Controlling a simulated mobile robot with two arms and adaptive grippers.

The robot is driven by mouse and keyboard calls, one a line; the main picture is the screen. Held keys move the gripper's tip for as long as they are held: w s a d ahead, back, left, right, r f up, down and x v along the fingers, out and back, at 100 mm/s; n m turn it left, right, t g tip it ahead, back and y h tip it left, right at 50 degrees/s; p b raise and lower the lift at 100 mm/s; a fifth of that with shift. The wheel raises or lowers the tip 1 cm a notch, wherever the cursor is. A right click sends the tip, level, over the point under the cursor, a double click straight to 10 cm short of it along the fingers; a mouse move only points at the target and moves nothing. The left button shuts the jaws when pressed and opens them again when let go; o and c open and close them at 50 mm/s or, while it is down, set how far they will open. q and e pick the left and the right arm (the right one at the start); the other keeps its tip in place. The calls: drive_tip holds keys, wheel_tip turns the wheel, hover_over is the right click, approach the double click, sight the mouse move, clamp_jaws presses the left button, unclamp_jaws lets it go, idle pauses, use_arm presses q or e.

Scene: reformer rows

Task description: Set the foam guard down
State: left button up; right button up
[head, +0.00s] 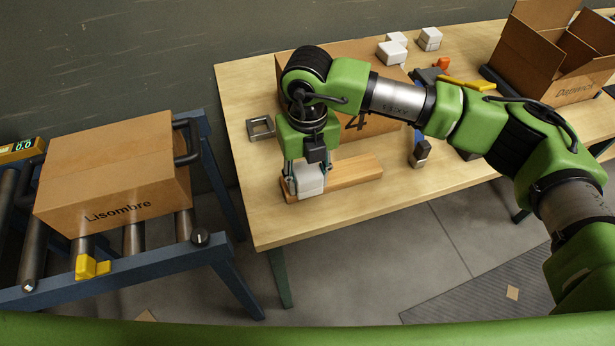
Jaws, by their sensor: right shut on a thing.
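A white block, which looks like the foam guard (309,180), is between the fingers of my right gripper (306,190). The gripper points down and is shut on it. The block is at the left end of a flat wooden board (355,173) on the table. I cannot tell whether the block touches the board or the table. More white blocks (391,53) sit in the back of the table, with another small stack (430,38) to their right. My left gripper is not in view.
A cardboard box marked 4 (345,133) stands behind my right arm. An open box (573,91) is at the right. A grey metal frame (260,128) lies left. A closed box (110,175) rests on rollers beyond a gap. The table's front left corner (275,232) is clear.

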sight(308, 172)
drive_tip(key=shift+f, duration=0.2)
drive_tip(key=o, duration=1.1)
drive_tip(key=shift+c, duration=0.2)
drive_tip(key=shift+r+p, duration=0.35)
drive_tip(key=shift+r, duration=0.1)
wheel_tip(308, 172, up, 12)
drive_tip(key=shift+f+b, duration=0.2)
drive_tip(key=shift+b, duration=0.65)
